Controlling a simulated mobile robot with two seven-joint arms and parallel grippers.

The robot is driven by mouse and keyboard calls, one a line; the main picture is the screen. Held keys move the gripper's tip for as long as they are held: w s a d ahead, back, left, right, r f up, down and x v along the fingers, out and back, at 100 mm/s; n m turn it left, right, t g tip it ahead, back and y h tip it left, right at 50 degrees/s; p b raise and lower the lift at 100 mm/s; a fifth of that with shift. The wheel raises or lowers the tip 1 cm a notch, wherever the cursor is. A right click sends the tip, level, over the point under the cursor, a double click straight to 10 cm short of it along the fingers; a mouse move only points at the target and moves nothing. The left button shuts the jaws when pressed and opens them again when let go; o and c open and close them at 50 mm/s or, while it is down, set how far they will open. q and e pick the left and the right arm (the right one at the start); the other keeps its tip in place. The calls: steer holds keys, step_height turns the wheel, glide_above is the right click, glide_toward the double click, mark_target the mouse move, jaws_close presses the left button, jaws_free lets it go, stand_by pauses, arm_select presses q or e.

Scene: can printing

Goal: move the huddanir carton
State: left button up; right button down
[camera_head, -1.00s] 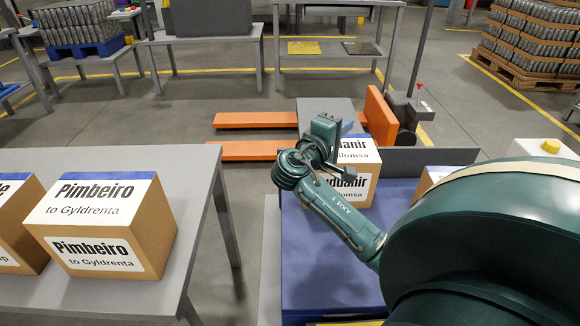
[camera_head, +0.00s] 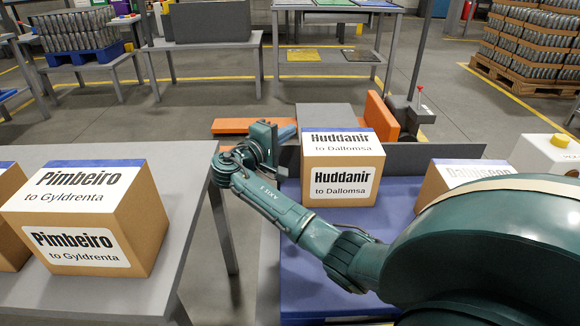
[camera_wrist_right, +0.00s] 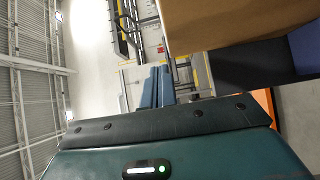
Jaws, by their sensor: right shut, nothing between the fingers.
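The Huddanir carton (camera_head: 342,163) is a brown box with white labels reading "Huddanir to Dallomsa" and a blue strip on top. It stands upright on a blue surface (camera_head: 315,255), in the middle of the head view. My right gripper (camera_head: 286,133) is just left of the carton, apart from it, shut and empty. In the right wrist view, the bluish fingers (camera_wrist_right: 157,86) lie together, and a plain brown carton side (camera_wrist_right: 215,22) fills the upper right. My left gripper is not in view.
A grey table (camera_head: 185,210) at left bears Pimbeiro cartons (camera_head: 85,218). Another labelled carton (camera_head: 455,178) stands to the right, partly hidden by my arm. A dark upright panel (camera_head: 430,158) and an orange pallet jack (camera_head: 382,117) are behind. Bare blue surface lies in front of the Huddanir carton.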

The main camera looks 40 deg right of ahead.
step_height(320, 180, down, 8)
steer(key=b, duration=0.3)
steer(key=shift+f, duration=0.1)
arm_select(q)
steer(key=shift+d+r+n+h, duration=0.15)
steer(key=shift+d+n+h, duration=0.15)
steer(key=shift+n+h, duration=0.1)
arm_select(e)
steer(key=shift+s+d+r, duration=0.2)
steer(key=shift+s+r, duration=0.05)
steer(key=shift+s, duration=0.2)
steer(key=shift+r, duration=0.1)
